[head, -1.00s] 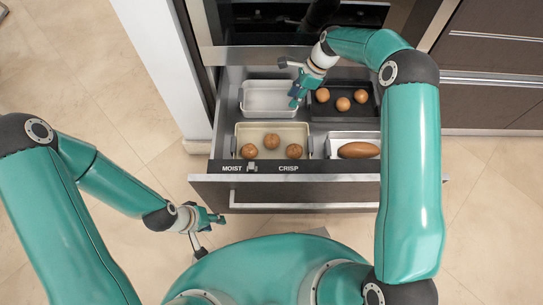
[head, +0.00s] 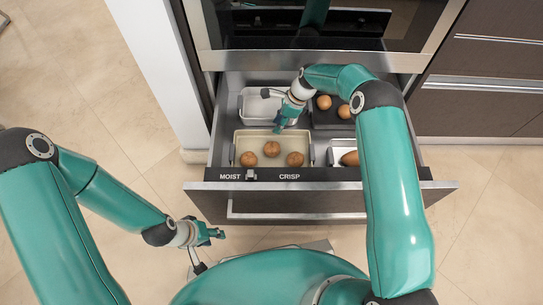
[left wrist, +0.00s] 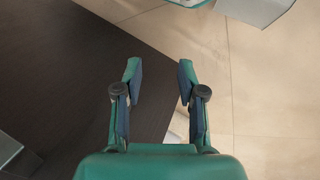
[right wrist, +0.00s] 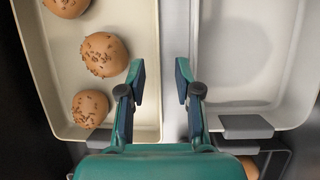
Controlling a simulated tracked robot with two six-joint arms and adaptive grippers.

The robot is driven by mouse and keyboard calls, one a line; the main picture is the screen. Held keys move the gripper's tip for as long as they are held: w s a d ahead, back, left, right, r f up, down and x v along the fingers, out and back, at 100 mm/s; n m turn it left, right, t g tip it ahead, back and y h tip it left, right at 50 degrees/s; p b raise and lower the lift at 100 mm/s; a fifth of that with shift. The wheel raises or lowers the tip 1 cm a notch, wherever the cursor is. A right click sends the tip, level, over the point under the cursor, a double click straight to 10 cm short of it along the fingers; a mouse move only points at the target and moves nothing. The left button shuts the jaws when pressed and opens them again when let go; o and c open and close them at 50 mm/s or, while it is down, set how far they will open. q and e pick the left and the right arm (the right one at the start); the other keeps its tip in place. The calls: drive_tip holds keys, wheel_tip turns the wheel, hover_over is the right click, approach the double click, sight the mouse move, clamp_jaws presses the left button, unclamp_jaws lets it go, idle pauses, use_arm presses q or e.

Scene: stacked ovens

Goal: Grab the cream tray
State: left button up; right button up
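The cream tray (head: 236,150) sits at the front left of the open drawer and holds three brown seeded rolls. In the right wrist view the cream tray (right wrist: 130,22) is at the left, its long wall running up the picture beside my fingers. My right gripper (right wrist: 160,72) is open and empty above that wall, one finger over the tray side and one over the gap. It also shows in the head view (head: 278,129) at the tray's back edge; contact cannot be told. My left gripper (left wrist: 158,72) is open and empty, in front of the drawer in the head view (head: 220,234).
An empty white tray (right wrist: 245,60) lies behind the cream one, with a grey handle (right wrist: 246,127) near my right gripper. A dark tray (head: 322,120) with rolls is at the back right, and another white tray (head: 336,147) is at the front right. The drawer front (head: 300,202) stands before them.

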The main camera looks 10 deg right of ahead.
drive_tip(key=x, duration=0.2)
drive_tip(key=b+x, duration=0.1)
drive_tip(key=x, duration=0.1)
drive_tip(key=shift+a+f+b, duration=0.15)
drive_tip(key=shift+a+b, duration=0.15)
drive_tip(key=shift+a, duration=0.05)
drive_tip(key=shift+c, duration=0.3)
clamp_jaws()
